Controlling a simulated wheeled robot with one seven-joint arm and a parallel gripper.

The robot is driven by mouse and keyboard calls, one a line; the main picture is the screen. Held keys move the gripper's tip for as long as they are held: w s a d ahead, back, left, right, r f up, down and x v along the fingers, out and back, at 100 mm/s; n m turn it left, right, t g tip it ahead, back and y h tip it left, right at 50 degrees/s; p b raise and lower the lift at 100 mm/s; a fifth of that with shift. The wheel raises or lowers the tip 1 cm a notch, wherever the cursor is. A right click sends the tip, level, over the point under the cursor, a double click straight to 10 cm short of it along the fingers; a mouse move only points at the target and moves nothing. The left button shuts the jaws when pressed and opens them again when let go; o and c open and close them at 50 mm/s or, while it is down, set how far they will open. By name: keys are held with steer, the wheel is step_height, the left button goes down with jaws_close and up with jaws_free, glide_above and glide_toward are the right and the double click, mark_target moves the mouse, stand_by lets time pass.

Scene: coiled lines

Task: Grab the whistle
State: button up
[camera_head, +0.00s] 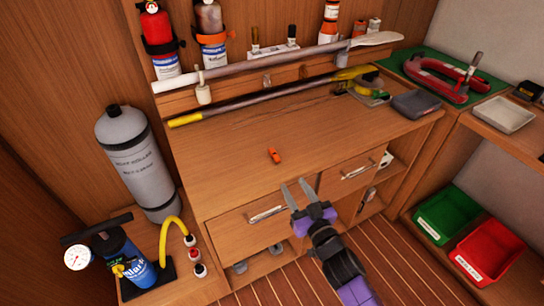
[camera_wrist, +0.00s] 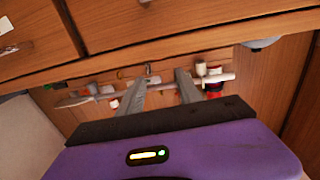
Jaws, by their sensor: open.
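The whistle (camera_head: 274,156) is a small orange piece lying on the wooden worktop (camera_head: 225,165), near the middle of its front part. My gripper (camera_head: 294,186) is open and empty in the head view. It is in front of the worktop's front edge, to the right of the whistle and nearer the camera, apart from it. In the wrist view the two grey fingers of my gripper (camera_wrist: 163,82) are spread with nothing between them. I do not make out the whistle in the wrist view.
Drawers with metal handles (camera_head: 267,214) are below the worktop. A paddle (camera_head: 250,68) and a yellow-ended pole (camera_head: 265,98) lie along the back. A grey cylinder (camera_head: 135,160) stands left. Green (camera_head: 447,214) and red (camera_head: 490,250) bins are right. The worktop around the whistle is clear.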

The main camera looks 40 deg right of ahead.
glide_toward(279, 161)
steer(key=shift+w+d+r+p, duration=0.15)
steer(key=shift+w+p, duration=0.05)
steer(key=shift+w, duration=0.3)
steer(key=shift+w+d+r+p, duration=0.15)
steer(key=shift+w+p, duration=0.05)
steer(key=shift+w, duration=0.3)
steer(key=shift+f+x, duration=0.2)
steer(key=shift+x, duration=1.45)
steer(key=shift+f+x, duration=0.15)
steer(key=shift+x, duration=1.5)
jaws_close()
